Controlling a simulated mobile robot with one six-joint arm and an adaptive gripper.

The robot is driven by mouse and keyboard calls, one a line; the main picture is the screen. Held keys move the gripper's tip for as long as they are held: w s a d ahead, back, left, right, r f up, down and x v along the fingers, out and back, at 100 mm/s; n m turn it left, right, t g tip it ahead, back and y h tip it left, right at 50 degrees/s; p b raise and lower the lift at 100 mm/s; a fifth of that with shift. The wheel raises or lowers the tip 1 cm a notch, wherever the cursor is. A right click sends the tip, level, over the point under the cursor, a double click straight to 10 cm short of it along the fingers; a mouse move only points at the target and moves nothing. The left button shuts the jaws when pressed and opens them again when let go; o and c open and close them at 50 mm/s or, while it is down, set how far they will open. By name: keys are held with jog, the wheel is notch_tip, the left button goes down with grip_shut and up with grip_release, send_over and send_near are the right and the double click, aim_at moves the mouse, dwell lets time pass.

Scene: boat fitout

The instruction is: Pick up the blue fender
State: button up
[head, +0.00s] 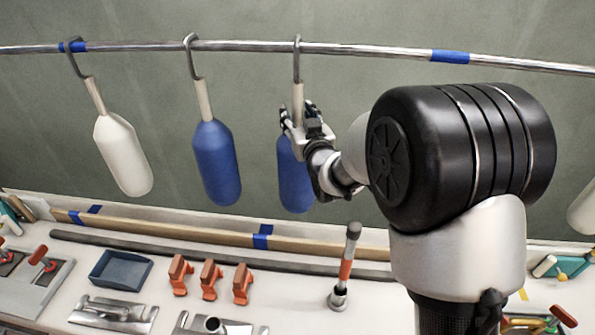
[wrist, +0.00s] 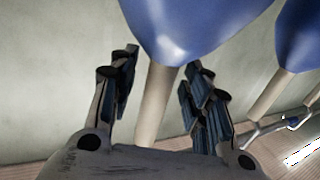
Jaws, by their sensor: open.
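Two blue fenders hang by cream necks from hooks on the rail. The right one (head: 293,180) is partly hidden by my gripper in the head view. The other blue fender (head: 216,165) hangs to its left. My gripper (head: 298,112) is open at the neck of the right blue fender, just above its body. In the wrist view, this fender's blue body (wrist: 190,25) fills the top. Its cream neck (wrist: 155,105) stands between the open fingers (wrist: 160,68), with gaps visible on both sides. The second blue fender (wrist: 297,35) shows at the right edge.
A metal rail (head: 345,48) with blue tape runs across the wall. A white fender (head: 122,155) hangs at the left. Below, a bench holds a blue tray (head: 121,270), several orange clamps (head: 210,279) and an upright tool with an orange band (head: 346,267).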

jog(key=shift+w, duration=0.1)
grip_shut()
dwell(0.6)
dwell(0.5)
jog(key=shift+r, duration=0.2)
